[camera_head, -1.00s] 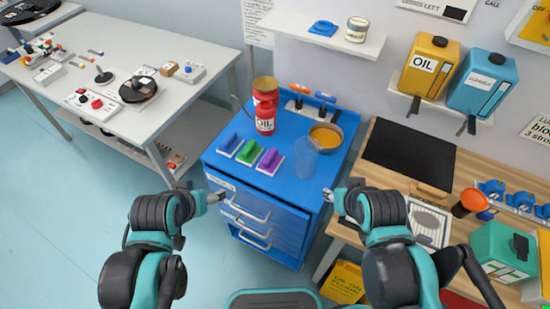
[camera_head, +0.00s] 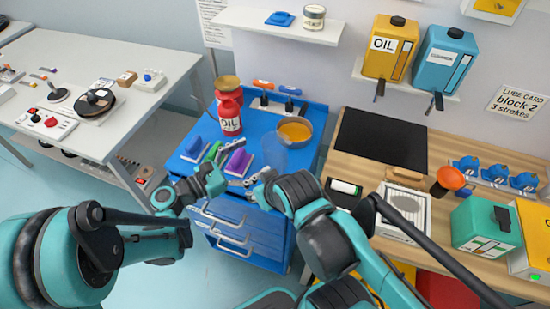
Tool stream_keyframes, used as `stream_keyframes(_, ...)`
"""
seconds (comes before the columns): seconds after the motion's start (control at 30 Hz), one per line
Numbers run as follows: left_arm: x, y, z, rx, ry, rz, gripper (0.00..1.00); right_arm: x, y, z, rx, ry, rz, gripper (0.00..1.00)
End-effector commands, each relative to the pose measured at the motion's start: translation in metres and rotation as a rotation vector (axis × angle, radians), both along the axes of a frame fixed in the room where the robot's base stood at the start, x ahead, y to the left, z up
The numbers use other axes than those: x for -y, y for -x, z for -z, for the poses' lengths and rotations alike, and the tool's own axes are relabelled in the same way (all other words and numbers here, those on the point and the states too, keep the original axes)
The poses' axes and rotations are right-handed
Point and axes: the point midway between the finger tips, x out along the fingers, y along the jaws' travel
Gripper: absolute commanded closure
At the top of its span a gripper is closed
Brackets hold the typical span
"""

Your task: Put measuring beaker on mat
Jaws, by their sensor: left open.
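The measuring beaker (camera_head: 274,154) is a clear, bluish cup. It stands upright on the blue cabinet top, just in front of the orange-filled pan. The mat (camera_head: 381,141) is a flat black rectangle on the wooden bench to the right. My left gripper (camera_head: 217,168) is open at the cabinet's front edge, by the green and purple blocks, left of the beaker. My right gripper (camera_head: 250,180) is in front of the beaker, pointing left, apart from it. Its fingers are small and partly hidden by its wrist, so their opening is unclear.
A wooden-handled item (camera_head: 405,174) lies before the mat. An orange-topped object (camera_head: 450,178) stands right of it. The mat is clear.

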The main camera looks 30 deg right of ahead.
Motion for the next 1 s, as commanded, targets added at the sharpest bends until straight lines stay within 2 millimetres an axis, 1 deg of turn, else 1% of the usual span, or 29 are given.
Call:
stream_keyframes(0.1, 0.010, 0.000, 0.002, -0.036, 0.028, 0.010, 0.11, 0.000, 0.000, 0.003, 0.000, 0.000, 0.000, 0.60)
stream_keyframes(0.37, 0.041, -0.002, 0.006, -0.038, 0.029, 0.011, 0.11, 0.000, 0.000, 0.013, 0.000, 0.000, 0.000, 0.60)
stream_keyframes(0.5, 0.064, -0.004, 0.012, -0.037, 0.029, 0.010, 0.11, 0.000, 0.000, 0.023, 0.000, 0.000, 0.000, 0.60)
stream_keyframes(0.6, 0.075, -0.006, 0.010, -0.036, 0.028, 0.009, 0.11, 0.000, 0.000, 0.025, 0.000, 0.000, 0.000, 0.60)
stream_keyframes(0.7, 0.080, -0.007, 0.009, -0.036, 0.028, 0.007, 0.11, 0.000, 0.000, 0.025, 0.000, 0.000, 0.000, 0.60)
stream_keyframes(0.9, 0.080, -0.007, 0.008, -0.035, 0.028, 0.007, 0.11, 0.000, 0.000, 0.025, 0.000, 0.000, 0.000, 0.60)
stream_keyframes(0.97, 0.080, -0.007, 0.008, -0.035, 0.028, 0.007, 0.27, 0.000, 0.000, 0.025, 0.000, 0.000, 0.000, 0.60)
stream_keyframes(1.0, 0.080, -0.007, 0.008, -0.035, 0.028, 0.007, 0.37, 0.000, 0.000, 0.025, 0.000, 0.000, 0.000, 0.60)
